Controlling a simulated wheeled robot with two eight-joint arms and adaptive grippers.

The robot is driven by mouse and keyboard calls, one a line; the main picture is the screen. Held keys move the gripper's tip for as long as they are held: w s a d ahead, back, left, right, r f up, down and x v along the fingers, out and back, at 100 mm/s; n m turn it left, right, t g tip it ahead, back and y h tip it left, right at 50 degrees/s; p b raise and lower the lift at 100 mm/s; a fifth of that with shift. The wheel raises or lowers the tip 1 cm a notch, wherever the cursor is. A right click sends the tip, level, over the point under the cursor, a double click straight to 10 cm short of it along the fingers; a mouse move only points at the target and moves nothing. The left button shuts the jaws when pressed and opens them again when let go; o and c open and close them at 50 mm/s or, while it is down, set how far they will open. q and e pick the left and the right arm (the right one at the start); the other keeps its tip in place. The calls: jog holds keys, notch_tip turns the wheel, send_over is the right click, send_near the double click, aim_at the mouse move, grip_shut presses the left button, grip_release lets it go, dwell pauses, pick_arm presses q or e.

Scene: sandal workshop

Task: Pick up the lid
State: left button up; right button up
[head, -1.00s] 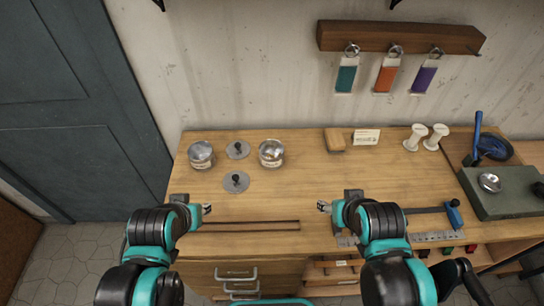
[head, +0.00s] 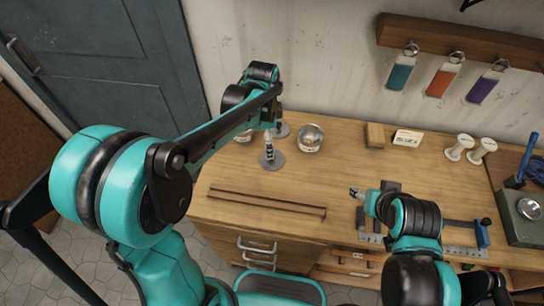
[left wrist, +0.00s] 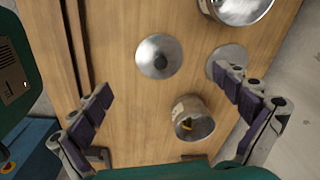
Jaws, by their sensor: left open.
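Two grey disc lids with dark knobs lie on the workbench. The front lid (head: 272,166) is partly under my left gripper (head: 268,148), and it shows whole in the left wrist view (left wrist: 158,56). The back lid (head: 282,131) is partly hidden by my left arm; one finger overlaps it in the left wrist view (left wrist: 215,62). My left gripper (left wrist: 167,85) points down, open and empty, with its fingers spread above the lids and a jar. My right gripper (head: 357,193) hovers near the bench front; its opening is too small to tell.
An open round jar (head: 310,138) stands right of the lids, and another jar (head: 243,136) stands left, partly hidden. Long dark strips (head: 265,203) lie along the front. A wooden block (head: 375,135) and white spools (head: 459,147) stand farther right. The bench middle is clear.

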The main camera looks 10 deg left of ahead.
pick_arm(q)
jog(key=shift+w+d+f+m+g, duration=0.3)
jog(key=shift+w+d+f+m, duration=0.1)
jog(key=shift+w+f+m, duration=0.25)
jog(key=shift+f, duration=0.4)
jog(key=f+b, duration=0.1)
jog(key=f, duration=0.4)
jog(key=f+b, duration=0.1)
jog(key=f, duration=0.1)
jog(key=shift+s+d+f+b, duration=0.2)
jog(key=shift+s+f+b, duration=0.05)
jog(key=shift+b, duration=0.1)
jog(key=shift+r, duration=0.1)
jog(key=c, duration=0.4)
jog(key=shift+s, duration=0.1)
grip_shut()
